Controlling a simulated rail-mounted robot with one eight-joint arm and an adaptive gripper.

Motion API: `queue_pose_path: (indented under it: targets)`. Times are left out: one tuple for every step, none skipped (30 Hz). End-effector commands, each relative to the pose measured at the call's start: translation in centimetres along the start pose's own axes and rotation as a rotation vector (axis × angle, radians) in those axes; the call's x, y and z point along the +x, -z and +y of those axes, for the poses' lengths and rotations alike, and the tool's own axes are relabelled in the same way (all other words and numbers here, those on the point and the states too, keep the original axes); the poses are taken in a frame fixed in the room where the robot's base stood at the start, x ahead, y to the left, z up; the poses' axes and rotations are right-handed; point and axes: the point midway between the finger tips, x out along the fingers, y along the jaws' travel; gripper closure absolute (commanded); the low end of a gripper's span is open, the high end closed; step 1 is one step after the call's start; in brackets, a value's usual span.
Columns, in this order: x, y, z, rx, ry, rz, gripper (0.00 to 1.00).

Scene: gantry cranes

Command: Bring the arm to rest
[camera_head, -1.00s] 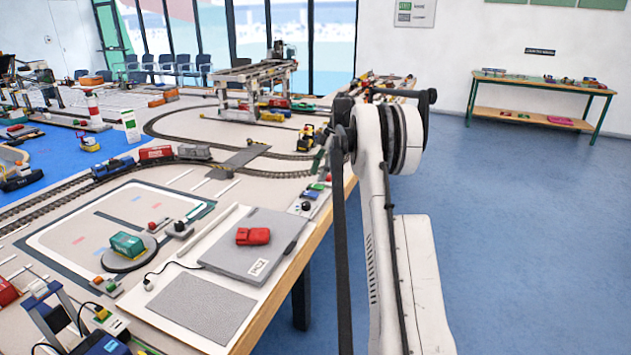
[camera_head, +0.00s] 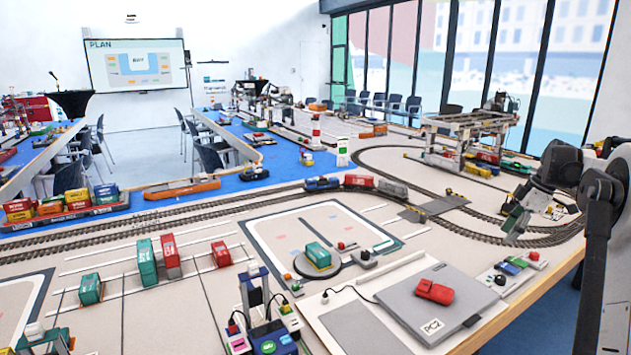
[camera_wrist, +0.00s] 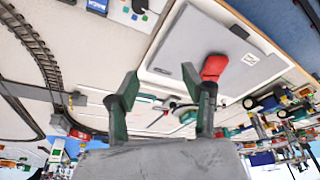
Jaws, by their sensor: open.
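My gripper (camera_head: 515,222) shows at the right of the head view, above the table's right side near the track loop. In the wrist view my gripper (camera_wrist: 158,88) has its two green-grey fingers spread apart, with nothing held between them. My arm stands at the right edge of the head view, partly cut off by the frame. The red truck also shows in the wrist view (camera_wrist: 213,67), behind the right finger.
The gantry crane model (camera_head: 470,125) stands behind my gripper. A small panel with coloured blocks (camera_head: 515,265) lies below it. A green container (camera_head: 318,255) sits on a round turntable. Blue and red train wagons (camera_head: 360,181) stand on the track.

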Motion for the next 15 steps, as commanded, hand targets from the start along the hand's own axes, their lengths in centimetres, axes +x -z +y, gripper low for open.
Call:
queue_pose_path:
  targets:
    - [-0.7,1.8,-1.1,0.023,-0.009,-0.011,0.56]
    - [-1.0,2.7,-1.7,0.040,-0.017,-0.017,0.56]
    - [-1.4,3.9,-2.5,0.063,-0.026,-0.024,0.56]
    - [-1.6,4.8,-3.1,0.080,-0.034,-0.029,0.56]
    - [-1.9,5.6,-3.7,0.097,-0.042,-0.034,0.56]
    - [-2.2,6.7,-4.6,0.120,-0.052,-0.040,0.56]
    - [-2.5,7.5,-5.2,0.137,-0.061,-0.045,0.56]
    - [-2.7,8.3,-5.9,0.154,-0.069,-0.049,0.56]
    - [-3.0,9.2,-6.9,0.176,-0.080,-0.053,0.56]
    - [-3.2,10.0,-7.6,0.193,-0.089,-0.056,0.56]
    - [-3.3,10.7,-8.4,0.209,-0.098,-0.059,0.56]
    - [-3.6,11.6,-9.4,0.231,-0.110,-0.063,0.56]
    - [-3.7,12.3,-10.2,0.248,-0.120,-0.065,0.56]
    - [-3.9,12.9,-11.0,0.264,-0.128,-0.067,0.56]
    - [-4.1,13.8,-12.1,0.286,-0.141,-0.068,0.56]
